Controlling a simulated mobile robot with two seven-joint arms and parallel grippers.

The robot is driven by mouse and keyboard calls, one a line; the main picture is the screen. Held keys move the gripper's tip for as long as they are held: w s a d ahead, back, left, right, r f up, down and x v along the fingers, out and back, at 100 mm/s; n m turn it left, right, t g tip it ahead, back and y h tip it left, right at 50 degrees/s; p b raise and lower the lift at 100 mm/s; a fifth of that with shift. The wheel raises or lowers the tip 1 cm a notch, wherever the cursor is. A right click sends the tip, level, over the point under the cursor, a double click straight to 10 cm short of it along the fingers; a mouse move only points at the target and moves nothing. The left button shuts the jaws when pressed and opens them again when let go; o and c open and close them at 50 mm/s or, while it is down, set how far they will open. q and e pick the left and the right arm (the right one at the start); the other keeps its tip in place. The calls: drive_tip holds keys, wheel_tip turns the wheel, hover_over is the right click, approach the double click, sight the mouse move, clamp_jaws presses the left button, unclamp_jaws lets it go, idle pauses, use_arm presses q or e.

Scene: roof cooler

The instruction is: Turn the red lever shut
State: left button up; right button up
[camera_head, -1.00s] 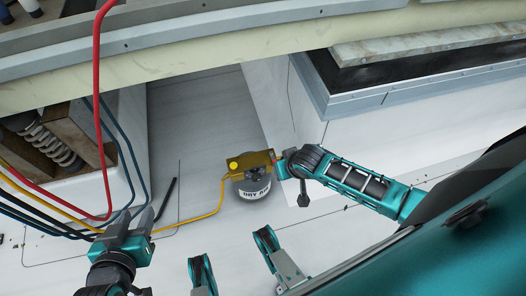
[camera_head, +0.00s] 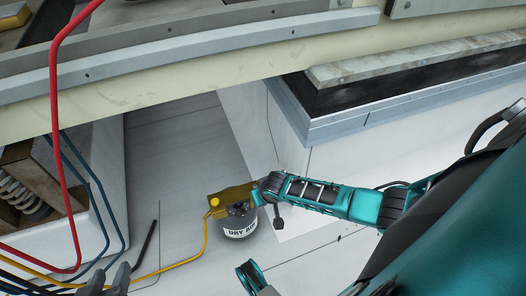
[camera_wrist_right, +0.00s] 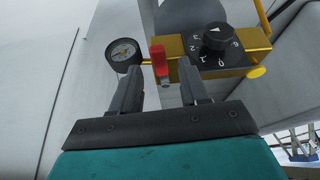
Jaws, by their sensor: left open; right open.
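The red lever (camera_wrist_right: 159,62) stands upright on the front of the yellow valve block (camera_wrist_right: 178,46) in the right wrist view. My right gripper (camera_wrist_right: 160,68) is open, with one dark finger on each side of the lever; I cannot tell whether either touches it. In the head view, the yellow block (camera_head: 233,196) sits on top of a grey canister (camera_head: 238,222) with a white label. The right gripper is at the block's right side there, and the lever is hidden or too small to make out. My left gripper (camera_head: 109,276) is open and empty at the bottom left.
A round gauge (camera_wrist_right: 123,54) is left of the lever, and a black numbered dial (camera_wrist_right: 217,38) is on its right. A yellow hose (camera_head: 190,256) runs from the block along the floor. A red hose (camera_head: 54,120) and dark cables hang at left.

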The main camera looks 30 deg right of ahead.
drive_tip(key=shift+b+x, duration=0.35)
drive_tip(key=shift+x, duration=0.5)
clamp_jaws()
